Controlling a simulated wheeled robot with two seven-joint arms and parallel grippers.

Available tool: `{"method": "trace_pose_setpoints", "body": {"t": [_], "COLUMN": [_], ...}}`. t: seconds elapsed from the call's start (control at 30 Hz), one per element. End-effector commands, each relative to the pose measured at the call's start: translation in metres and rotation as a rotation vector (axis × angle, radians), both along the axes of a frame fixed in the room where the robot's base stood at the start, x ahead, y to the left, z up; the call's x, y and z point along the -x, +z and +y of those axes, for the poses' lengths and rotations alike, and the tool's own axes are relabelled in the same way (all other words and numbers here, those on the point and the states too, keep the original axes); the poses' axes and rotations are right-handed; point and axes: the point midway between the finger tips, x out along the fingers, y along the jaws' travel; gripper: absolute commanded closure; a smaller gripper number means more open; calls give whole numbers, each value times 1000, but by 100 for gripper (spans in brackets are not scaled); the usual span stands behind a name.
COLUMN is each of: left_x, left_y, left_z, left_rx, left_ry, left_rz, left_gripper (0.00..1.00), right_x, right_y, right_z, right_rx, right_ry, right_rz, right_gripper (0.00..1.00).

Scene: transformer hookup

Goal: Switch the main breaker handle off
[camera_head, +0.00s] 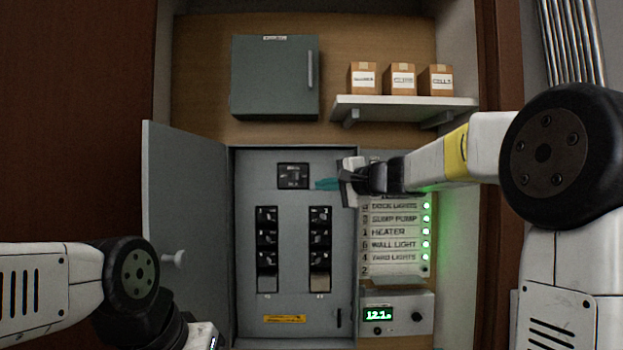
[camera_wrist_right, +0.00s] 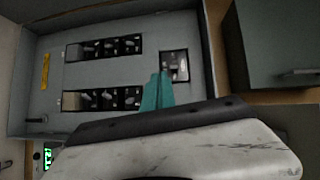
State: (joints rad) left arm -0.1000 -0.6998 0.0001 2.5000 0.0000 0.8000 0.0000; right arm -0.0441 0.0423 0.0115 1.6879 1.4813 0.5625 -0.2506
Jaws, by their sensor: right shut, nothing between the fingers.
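The main breaker (camera_head: 293,176) is a black block at the top centre of the open grey panel (camera_head: 248,215). It also shows in the right wrist view (camera_wrist_right: 174,66), where its small handle is hard to make out. My right gripper (camera_head: 322,184) has teal fingertips, is shut and empty, and points at the main breaker from the right. In the right wrist view its fingertips (camera_wrist_right: 158,88) appear just beside the breaker; I cannot tell whether they touch it. My left arm shows at the lower left of the head view, but its gripper fingers are not visible.
Two columns of smaller breakers (camera_head: 267,240) sit below. The panel door (camera_head: 185,225) stands open at left. A label board (camera_head: 392,231) with several green lights and a meter box (camera_head: 397,313) are at right. A closed green box (camera_head: 274,78) and a shelf (camera_head: 400,103) with cartons are above.

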Motion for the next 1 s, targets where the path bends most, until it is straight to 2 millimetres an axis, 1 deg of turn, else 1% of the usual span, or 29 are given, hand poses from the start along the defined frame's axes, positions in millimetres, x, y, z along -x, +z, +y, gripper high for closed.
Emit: {"method": "trace_pose_setpoints", "body": {"t": [0.03,0.1,0.2,0.3,0.63,0.77,1.0], "left_x": [0,0,0,0,0,0,0], "left_y": [0,0,0,0,0,0,0], "left_z": [0,0,0,0,0,0,0], "left_rx": [0,0,0,0,0,0,0], "left_ry": [0,0,0,0,0,0,0], "left_rz": [0,0,0,0,0,0,0], "left_gripper": [64,64,64,64,64,64,64], "right_x": [-14,-27,-37,-40,-41,-51,-88], "right_y": [5,11,17,18,18,18,17], "right_z": [-2,-6,-9,-10,-8,-1,24], "right_rx": [-42,-88,-128,-142,-141,-141,-140], "right_ry": [-17,-34,-50,-55,-54,-53,-52], "right_rz": [-2,-4,-7,-7,-6,-6,-7], "right_gripper": [100,100,100,100,100,100,100]}}
